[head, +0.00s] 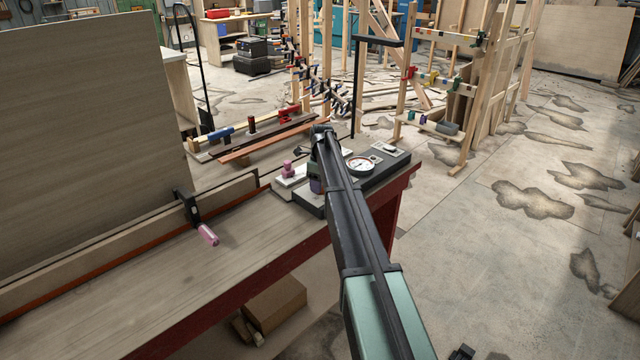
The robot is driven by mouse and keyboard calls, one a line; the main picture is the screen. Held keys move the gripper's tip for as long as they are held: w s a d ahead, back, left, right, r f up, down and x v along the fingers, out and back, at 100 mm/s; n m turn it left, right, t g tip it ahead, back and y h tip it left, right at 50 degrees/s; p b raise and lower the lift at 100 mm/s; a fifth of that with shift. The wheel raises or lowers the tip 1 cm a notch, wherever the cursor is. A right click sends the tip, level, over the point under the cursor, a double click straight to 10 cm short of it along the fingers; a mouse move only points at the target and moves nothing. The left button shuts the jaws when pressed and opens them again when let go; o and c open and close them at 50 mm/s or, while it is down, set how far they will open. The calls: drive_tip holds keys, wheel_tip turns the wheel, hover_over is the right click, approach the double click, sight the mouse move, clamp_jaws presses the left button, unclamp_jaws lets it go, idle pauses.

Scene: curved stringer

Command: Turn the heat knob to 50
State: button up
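A dark control box (388,172) lies on the far right end of the workbench. On it are a round white-faced dial (361,163) with a dark rim and a small light switch or plate (390,148). I cannot read its markings or tell the heat knob's setting. A pink knob-like piece (288,168) stands on a white plate left of my arm. My arm reaches from the lower right across the box and hides part of it. My gripper (316,178) is at the arm's far end, over the box's left part, mostly hidden; its fingers cannot be made out.
A clamp with a pink handle (208,234) grips a long wooden strip on the bench (215,258). Dark and reddish strips with clamps (255,137) lie behind the box. A black post (358,90) rises behind it. A large wood panel (80,140) stands at left.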

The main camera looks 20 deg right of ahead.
drive_tip(key=shift+o, duration=1)
wheel_tip(320, 180, up, 11)
drive_tip(key=p, duration=1.1)
drive_tip(key=shift+w+d, duration=0.25)
drive_tip(key=shift+d, duration=0.05)
drive_tip(key=shift+f, duration=0.15)
